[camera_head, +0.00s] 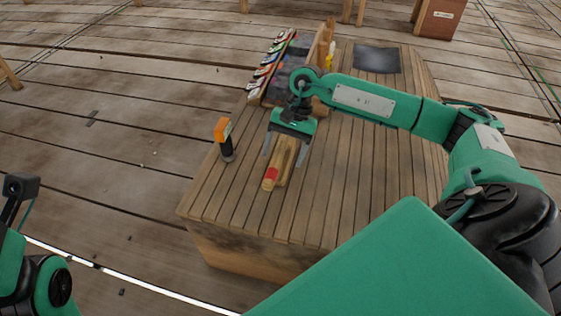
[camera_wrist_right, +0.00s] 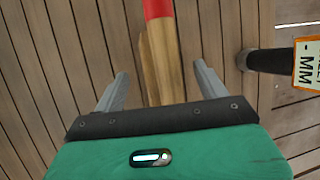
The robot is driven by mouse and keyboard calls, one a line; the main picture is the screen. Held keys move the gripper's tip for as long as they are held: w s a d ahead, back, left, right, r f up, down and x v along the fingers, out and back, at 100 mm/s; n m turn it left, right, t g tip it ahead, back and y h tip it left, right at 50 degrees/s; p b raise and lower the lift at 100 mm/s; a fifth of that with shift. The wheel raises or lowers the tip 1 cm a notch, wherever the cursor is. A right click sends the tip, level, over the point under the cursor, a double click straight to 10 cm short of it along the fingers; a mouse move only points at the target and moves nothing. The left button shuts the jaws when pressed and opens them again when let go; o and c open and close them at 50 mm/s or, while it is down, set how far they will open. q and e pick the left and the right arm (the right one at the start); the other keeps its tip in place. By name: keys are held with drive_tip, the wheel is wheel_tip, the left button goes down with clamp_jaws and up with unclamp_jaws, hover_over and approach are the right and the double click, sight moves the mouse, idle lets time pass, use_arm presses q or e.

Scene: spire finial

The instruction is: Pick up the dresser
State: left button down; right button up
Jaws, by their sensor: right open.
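The dresser, a pale wooden tool with a red band (camera_head: 270,175), lies on the slatted wooden table (camera_head: 205,205), its banded end toward the table's front edge. In the right wrist view its wooden shaft (camera_wrist_right: 165,62) runs up between the fingers, with the red part at the top edge. My right gripper (camera_head: 284,159) is open, pointing down, with one finger on each side of the dresser. The fingers (camera_wrist_right: 160,80) stand apart from the wood, with a gap on both sides. Of my left arm, only part shows at the lower left; its fingers are out of view.
An orange and black upright tool (camera_head: 224,139) stands close left of the dresser. A rack of colourful items (camera_head: 268,70) stands farther back, and a dark flat sheet (camera_head: 377,59) lies at the back right. The table's front left is clear.

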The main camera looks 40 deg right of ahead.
sight(284, 152)
drive_tip(key=shift+b+x, duration=0.45)
drive_tip(key=shift+x, duration=1.05)
drive_tip(key=shift+c, duration=0.2)
drive_tip(key=c, duration=1.1)
drive_tip(key=shift+r, duration=0.1)
